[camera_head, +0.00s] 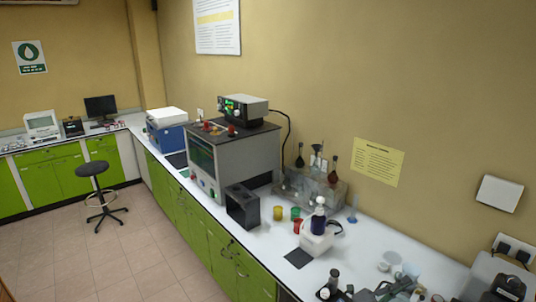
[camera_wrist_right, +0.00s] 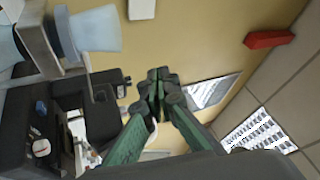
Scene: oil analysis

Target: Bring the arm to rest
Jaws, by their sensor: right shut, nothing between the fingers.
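My right gripper (camera_wrist_right: 160,85) shows in the wrist view with its green fingers drawn together and dark tips meeting. Nothing is held between them. The room around it is tilted in this view, with a tan wall behind the fingertips. In the head view, grey-green parts that look like my right gripper (camera_head: 398,288) show at the bottom right, over the near end of the bench and partly cut off by the frame edge. My left gripper is not in the head view.
In the wrist view, dark equipment (camera_wrist_right: 100,105) stands close left of the fingers. In the head view, the bench carries a large grey instrument (camera_head: 232,160), a black box (camera_head: 242,207), coloured cups (camera_head: 278,213) and a white device with a bottle (camera_head: 317,240). A stool (camera_head: 92,169) stands on open floor.

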